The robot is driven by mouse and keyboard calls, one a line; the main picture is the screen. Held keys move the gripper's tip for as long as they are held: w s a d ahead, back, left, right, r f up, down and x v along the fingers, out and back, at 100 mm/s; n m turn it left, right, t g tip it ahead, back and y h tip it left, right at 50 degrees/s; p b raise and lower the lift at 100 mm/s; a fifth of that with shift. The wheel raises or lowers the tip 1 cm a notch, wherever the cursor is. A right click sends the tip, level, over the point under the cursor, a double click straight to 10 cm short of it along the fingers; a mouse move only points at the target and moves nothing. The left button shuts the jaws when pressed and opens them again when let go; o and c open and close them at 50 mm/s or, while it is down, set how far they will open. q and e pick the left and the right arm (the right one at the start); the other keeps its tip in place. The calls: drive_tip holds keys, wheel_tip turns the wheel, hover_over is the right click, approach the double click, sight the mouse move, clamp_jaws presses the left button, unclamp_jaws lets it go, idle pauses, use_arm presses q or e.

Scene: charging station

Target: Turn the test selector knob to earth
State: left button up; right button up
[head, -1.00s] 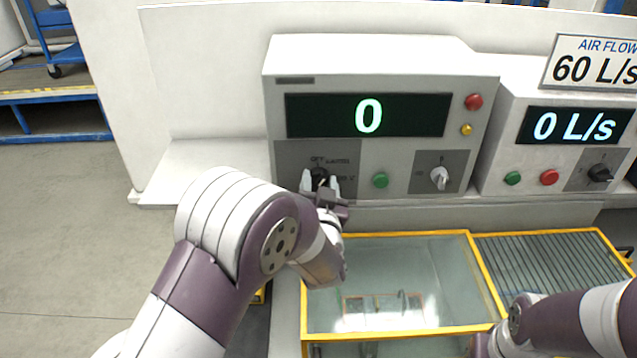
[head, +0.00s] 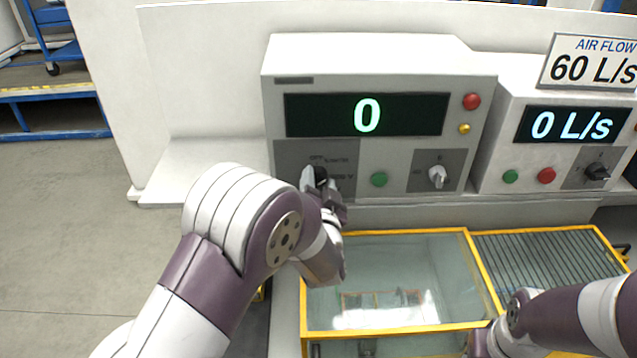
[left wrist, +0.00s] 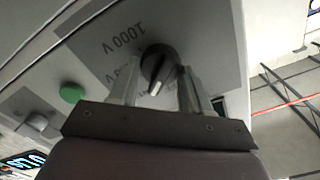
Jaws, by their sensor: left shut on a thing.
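The black test selector knob (left wrist: 158,64) is on a grey panel (head: 288,158) at the lower left of the tester with the "0" display. In the left wrist view its light pointer mark faces down the picture, between my fingers, and an upside-down "1000 V" label is beside it. In the head view the labels around the knob are small and partly covered, so I cannot read the earth mark surely. My left gripper (head: 316,178) is shut on the knob, with one finger on each side. My right gripper (head: 486,345) is at the lower right, its fingers hidden.
A green button (head: 379,179) and a second knob (head: 438,176) are to the right on the same tester. An air flow unit (head: 507,145) stands beside it. A yellow-framed glass case (head: 385,332) lies below, under my forearms.

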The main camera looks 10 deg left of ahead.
use_arm(q)
drive_tip(key=o, duration=1.1)
drive_tip(key=shift+c, duration=0.2)
drive_tip(key=shift+s+d, duration=0.1)
drive_tip(key=shift+s, duration=0.2)
drive_tip(key=b+v, duration=0.3)
drive_tip(key=v, duration=0.9)
